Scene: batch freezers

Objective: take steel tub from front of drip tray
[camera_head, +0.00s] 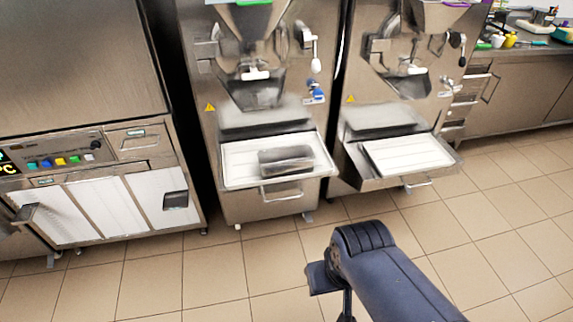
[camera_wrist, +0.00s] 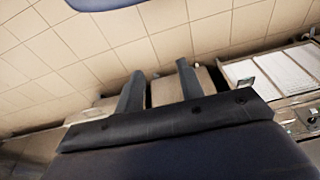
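A steel tub (camera_head: 286,160), rectangular and dark-looking, sits at the front right of the white drip tray (camera_head: 238,168) on the left batch freezer. The tray's front bar handle is just below it. My gripper (camera_wrist: 160,72) shows in the wrist view with its two dark fingers apart and nothing between them. In the head view my dark blue arm reaches in from the lower right, short of the freezer and well apart from the tub. The fingers cannot be made out there. The tub cannot be made out in the wrist view.
A second batch freezer (camera_head: 400,95) with an empty-looking white drip tray (camera_head: 408,156) stands to the right. A low steel cabinet (camera_head: 80,190) with white panels stands left. A counter (camera_head: 525,85) with small items is at the far right. The tiled floor in front is clear.

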